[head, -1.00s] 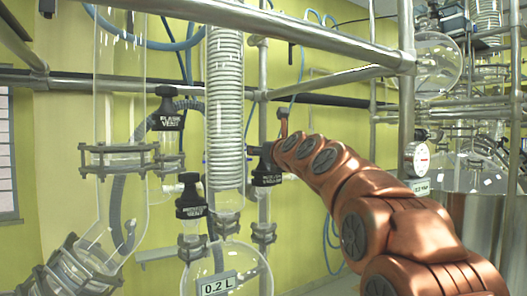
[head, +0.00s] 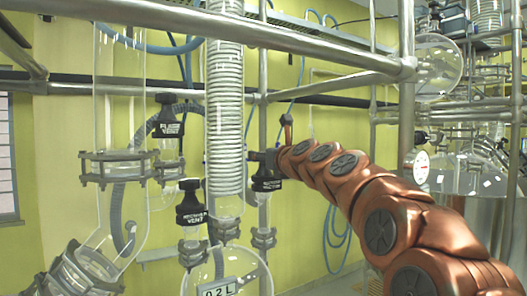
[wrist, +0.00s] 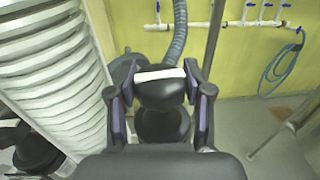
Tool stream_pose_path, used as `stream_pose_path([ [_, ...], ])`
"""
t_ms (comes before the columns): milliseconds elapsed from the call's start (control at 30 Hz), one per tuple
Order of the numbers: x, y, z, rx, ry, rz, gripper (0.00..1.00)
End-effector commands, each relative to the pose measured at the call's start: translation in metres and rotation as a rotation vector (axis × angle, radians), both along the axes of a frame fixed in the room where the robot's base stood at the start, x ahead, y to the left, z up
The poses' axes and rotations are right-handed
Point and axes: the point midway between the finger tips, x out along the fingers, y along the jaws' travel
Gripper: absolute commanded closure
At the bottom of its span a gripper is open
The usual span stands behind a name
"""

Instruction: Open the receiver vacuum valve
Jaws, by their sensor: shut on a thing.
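The receiver vacuum valve (head: 267,184) is a black valve with a label, on the glassware right of the coiled glass column in the head view. Its label is too small to read fully. In the wrist view its black knob (wrist: 162,94), with a white strip across the top, sits between the two fingers. My gripper (wrist: 159,78) is shut on this knob, a finger on each side. In the head view my copper arm reaches in from the right, and its end at the valve is partly hidden.
The receiver vent valve (head: 191,203) stands just left and lower, and the flash vent valve (head: 167,118) farther left. The coiled glass column (head: 225,110) is close beside my gripper. Steel rails and a post (head: 407,115) frame the space. A 0.2 L display (head: 218,290) is below.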

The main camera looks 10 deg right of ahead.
Motion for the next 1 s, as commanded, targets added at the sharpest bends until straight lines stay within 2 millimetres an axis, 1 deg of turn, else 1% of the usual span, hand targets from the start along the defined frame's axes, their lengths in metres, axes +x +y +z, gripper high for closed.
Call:
stream_pose_path([
  [67,0.0004,0.0025,0.002,0.004,0.005,0.033,0.85],
  [600,0.0018,0.0001,-0.0027,0.0,0.003,0.25,0.85],
  [1000,0.0016,0.0007,-0.0025,-0.002,0.002,0.404,0.85],
])
